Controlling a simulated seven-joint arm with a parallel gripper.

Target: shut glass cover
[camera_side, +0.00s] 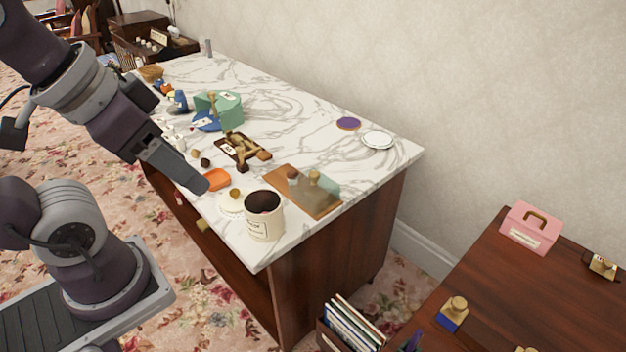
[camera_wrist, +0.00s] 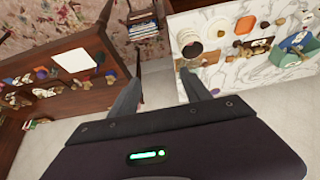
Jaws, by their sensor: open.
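A pale, greenish see-through piece (camera_side: 328,187), which looks like the glass cover, is at the right end of a flat brown board (camera_side: 308,205) on the marble counter. Small knobbed items stand on the board beside it. I cannot tell how the cover is joined or whether it is raised. My gripper (camera_side: 197,184) is over the counter's front edge, left of the board and apart from it. In the wrist view my gripper (camera_wrist: 160,95) has its fingers spread with nothing between them. The board is barely visible there, near the white canister.
An open white canister (camera_side: 264,222) and a white knobbed lid (camera_side: 233,205) stand between my gripper and the board. The counter's back middle is mostly clear.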

